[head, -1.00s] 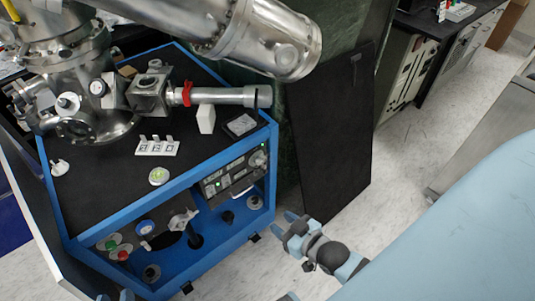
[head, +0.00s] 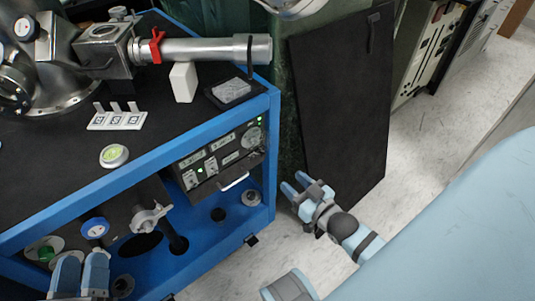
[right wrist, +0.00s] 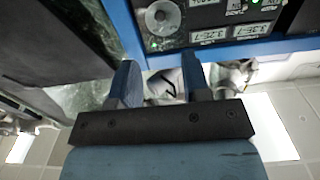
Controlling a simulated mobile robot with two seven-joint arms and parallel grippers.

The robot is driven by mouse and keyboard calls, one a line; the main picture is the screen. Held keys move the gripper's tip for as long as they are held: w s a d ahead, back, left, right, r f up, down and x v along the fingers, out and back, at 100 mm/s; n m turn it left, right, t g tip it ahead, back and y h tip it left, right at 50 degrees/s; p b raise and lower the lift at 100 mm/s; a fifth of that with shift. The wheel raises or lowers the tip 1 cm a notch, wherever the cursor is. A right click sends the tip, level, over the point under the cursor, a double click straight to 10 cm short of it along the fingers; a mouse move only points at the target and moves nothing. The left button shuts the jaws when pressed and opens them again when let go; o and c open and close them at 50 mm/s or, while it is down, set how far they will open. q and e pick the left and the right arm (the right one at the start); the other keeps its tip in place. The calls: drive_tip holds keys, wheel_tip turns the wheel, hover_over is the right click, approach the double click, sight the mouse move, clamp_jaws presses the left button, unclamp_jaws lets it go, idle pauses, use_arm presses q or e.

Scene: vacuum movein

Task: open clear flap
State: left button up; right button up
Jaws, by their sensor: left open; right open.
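A small black-framed panel with a clear, glossy cover (head: 231,91) lies flat on the black top of the blue cart (head: 190,140), near its right corner. It looks like the clear flap, and its cover appears down. My right gripper (head: 294,184) is open and empty, right of the cart and lower than the panel. In the right wrist view its two fingers (right wrist: 160,78) are apart with nothing clearly held; the cart's instrument face is beyond. My left gripper (head: 81,262) is open at the lower left, in front of the cart's lower bay, well away from the panel.
A metal tube with a red clamp (head: 157,46) runs behind the panel, with a white block (head: 184,82) beside it. A black board (head: 345,110) leans at right.

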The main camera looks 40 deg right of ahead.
sight(264, 156)
drive_tip(key=w+b, duration=0.1)
drive_tip(key=w, duration=0.2)
drive_tip(key=w+b, duration=0.1)
drive_tip(key=w, duration=0.3)
drive_tip(key=w+a+b, duration=0.1)
drive_tip(key=w, duration=0.3)
use_arm(q)
drive_tip(key=shift+m+g, duration=0.3)
drive_tip(key=shift+g, duration=0.6)
drive_tip(key=f, duration=0.5)
drive_tip(key=shift+w+d, duration=0.15)
drive_tip(key=shift+d, duration=0.05)
drive_tip(key=shift+r, duration=0.1)
use_arm(e)
clamp_jaws()
